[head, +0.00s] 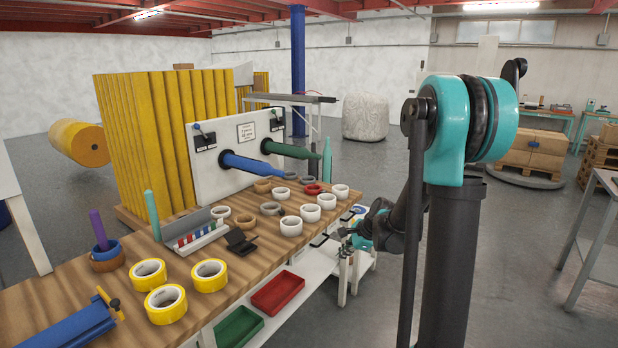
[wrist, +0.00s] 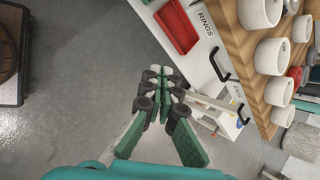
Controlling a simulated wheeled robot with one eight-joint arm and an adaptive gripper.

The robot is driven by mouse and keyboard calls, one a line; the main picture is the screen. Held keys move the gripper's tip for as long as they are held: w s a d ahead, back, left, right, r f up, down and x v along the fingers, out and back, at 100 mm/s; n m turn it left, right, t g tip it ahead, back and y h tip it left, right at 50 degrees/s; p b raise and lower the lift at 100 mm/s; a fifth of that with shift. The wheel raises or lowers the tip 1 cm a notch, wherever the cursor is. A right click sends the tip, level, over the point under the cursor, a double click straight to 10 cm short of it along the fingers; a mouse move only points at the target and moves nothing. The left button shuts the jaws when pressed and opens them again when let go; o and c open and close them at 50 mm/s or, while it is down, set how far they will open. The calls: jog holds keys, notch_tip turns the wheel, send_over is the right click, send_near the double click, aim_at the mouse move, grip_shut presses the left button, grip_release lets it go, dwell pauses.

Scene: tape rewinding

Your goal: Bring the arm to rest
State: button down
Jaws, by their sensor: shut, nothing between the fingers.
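My arm stands at the right in the head view, its teal joint upright and the lower links reaching down to the left. My gripper (head: 345,236) hangs beside the front edge of the wooden bench (head: 225,318), near its right end. In the wrist view my gripper (wrist: 164,72) is shut and empty, its green fingers closed together at the tips. It is over the grey floor, in front of the drawers and apart from the bench top.
White tape rolls (head: 291,226) stand near the bench edge and yellow rolls (head: 166,303) nearer the left. A red tray (head: 277,292) and a green tray (head: 238,328) sit on the shelf below. Drawer handles (wrist: 219,65) stick out beside the gripper. Open floor lies to the right.

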jog(key=s+d+f+n+h, duration=0.1)
jog(key=s+d+n+h, duration=0.1)
jog(key=s+n, duration=0.6)
jog(key=s+d+n+h, duration=0.3)
jog(key=s+n, duration=0.6)
jog(key=s, duration=0.9)
jog(key=shift+s+d+f, duration=0.2)
jog(key=shift+d+f, duration=0.2)
jog(key=shift+d, duration=0.8)
